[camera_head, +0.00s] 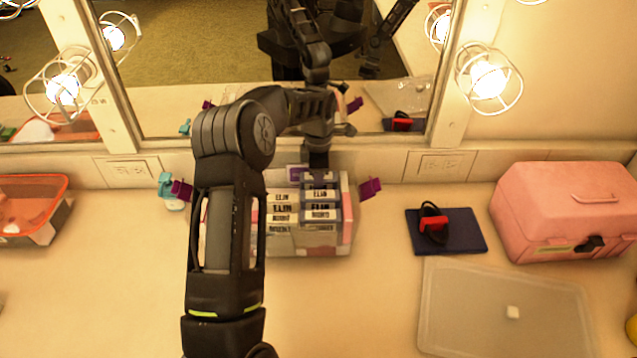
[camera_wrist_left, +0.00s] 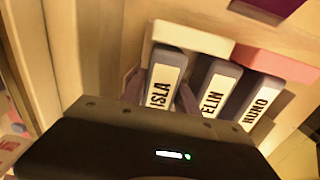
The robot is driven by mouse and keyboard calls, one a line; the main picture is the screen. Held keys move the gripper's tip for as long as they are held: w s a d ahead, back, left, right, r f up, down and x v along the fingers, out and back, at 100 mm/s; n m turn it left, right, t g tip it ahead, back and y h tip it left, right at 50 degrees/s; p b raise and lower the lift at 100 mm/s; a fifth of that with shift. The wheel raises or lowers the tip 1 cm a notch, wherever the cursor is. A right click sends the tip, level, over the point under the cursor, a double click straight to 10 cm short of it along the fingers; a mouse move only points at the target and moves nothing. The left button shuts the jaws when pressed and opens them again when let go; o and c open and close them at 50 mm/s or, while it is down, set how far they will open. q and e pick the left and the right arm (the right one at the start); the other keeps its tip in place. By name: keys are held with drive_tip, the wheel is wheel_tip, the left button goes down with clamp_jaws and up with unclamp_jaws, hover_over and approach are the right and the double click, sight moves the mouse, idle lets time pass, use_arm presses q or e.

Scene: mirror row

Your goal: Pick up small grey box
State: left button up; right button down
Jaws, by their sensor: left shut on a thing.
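Several small grey boxes with white name labels stand in rows in a clear-sided holder (camera_head: 335,240) against the mirror wall. My left gripper (camera_head: 318,176) reaches down at the rear of the right row. In the left wrist view its fingers (camera_wrist_left: 160,92) are shut on the sides of the small grey box labelled ISLA (camera_wrist_left: 163,78). Grey boxes labelled ELIN (camera_wrist_left: 215,88) and NUNO (camera_wrist_left: 262,102) stand beside it. I cannot tell whether the held box is raised. My left arm hides the holder's left part in the head view. My right gripper is out of view.
A pink case (camera_head: 560,215) stands at the right. An orange-rimmed tray (camera_head: 35,225) is at the left. Caged bulbs (camera_head: 487,80) flank the mirror.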

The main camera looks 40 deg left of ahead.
use_arm(q)
clamp_jaws()
drive_tip(key=shift+r, duration=0.6)
wheel_tip(320, 180, up, 9)
drive_tip(key=shift+f+b, duration=0.1)
drive_tip(key=shift+b, duration=0.85)
